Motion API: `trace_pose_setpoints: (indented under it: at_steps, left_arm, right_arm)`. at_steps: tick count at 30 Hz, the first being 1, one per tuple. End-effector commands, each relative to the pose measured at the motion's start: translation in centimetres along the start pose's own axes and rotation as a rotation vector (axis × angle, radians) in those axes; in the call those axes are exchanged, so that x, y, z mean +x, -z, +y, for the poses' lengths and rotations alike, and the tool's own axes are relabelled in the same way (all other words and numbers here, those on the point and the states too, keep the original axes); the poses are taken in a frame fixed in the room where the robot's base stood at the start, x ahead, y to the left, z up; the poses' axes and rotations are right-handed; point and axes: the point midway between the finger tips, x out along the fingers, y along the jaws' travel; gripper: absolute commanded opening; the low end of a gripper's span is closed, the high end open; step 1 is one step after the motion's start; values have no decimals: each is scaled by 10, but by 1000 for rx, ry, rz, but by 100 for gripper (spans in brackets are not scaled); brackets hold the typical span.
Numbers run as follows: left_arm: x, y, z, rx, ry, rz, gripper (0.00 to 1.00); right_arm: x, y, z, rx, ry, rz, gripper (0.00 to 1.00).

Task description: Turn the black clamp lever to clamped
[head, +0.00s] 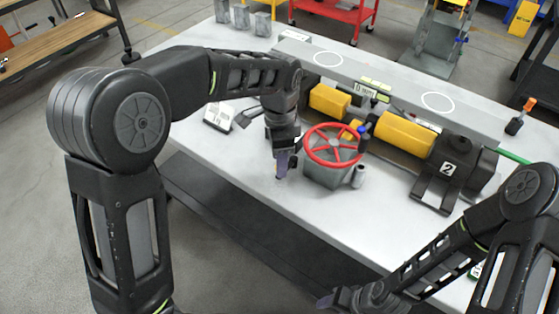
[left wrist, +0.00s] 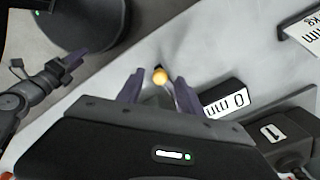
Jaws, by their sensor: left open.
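My left gripper (head: 281,163) points down over the table's front part, left of the red handwheel (head: 333,146). In the left wrist view its two purple fingers (left wrist: 158,92) are apart, with a small orange-yellow knob (left wrist: 160,76) showing between and beyond them. A small dark part touches this knob; I cannot tell whether it belongs to the black clamp lever. No lever shows clearly in the head view, where my gripper hides part of that spot. My right gripper (head: 338,299) is low at the front edge, apart from the jacks; its opening is unclear.
The red handwheel sits on a grey housing (head: 328,176). Yellow cylinders (head: 403,134) and a black block marked 2 (head: 449,171) stand to its right. A 0 mm label (left wrist: 226,99) and a block marked 1 (left wrist: 282,140) are beside my left fingers. The front-left tabletop (head: 230,160) is clear.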

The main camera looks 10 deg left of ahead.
Motion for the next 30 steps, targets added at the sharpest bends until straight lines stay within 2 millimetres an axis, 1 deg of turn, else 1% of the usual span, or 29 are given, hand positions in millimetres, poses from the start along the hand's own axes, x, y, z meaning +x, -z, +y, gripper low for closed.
trace_pose_setpoints:
  at_steps: [1,4,12,27,28,30]
  left_arm:
    - [5,0,0,0,-1,-1,43]
    - [11,0,0,0,1,0,43]
    - [12,0,0,-1,1,1,43]
    - [12,0,0,-1,1,1,2]
    - [12,0,0,-1,1,1,0]
    - [12,0,0,-1,1,1,0]
  right_arm:
    - [0,0,0,0,0,0,55]
    - [0,0,0,0,0,0,55]
    - [0,0,0,0,0,0,55]
    - [0,0,0,0,0,0,55]
    - [0,0,0,0,0,0,55]
    - [0,0,0,0,0,0,55]
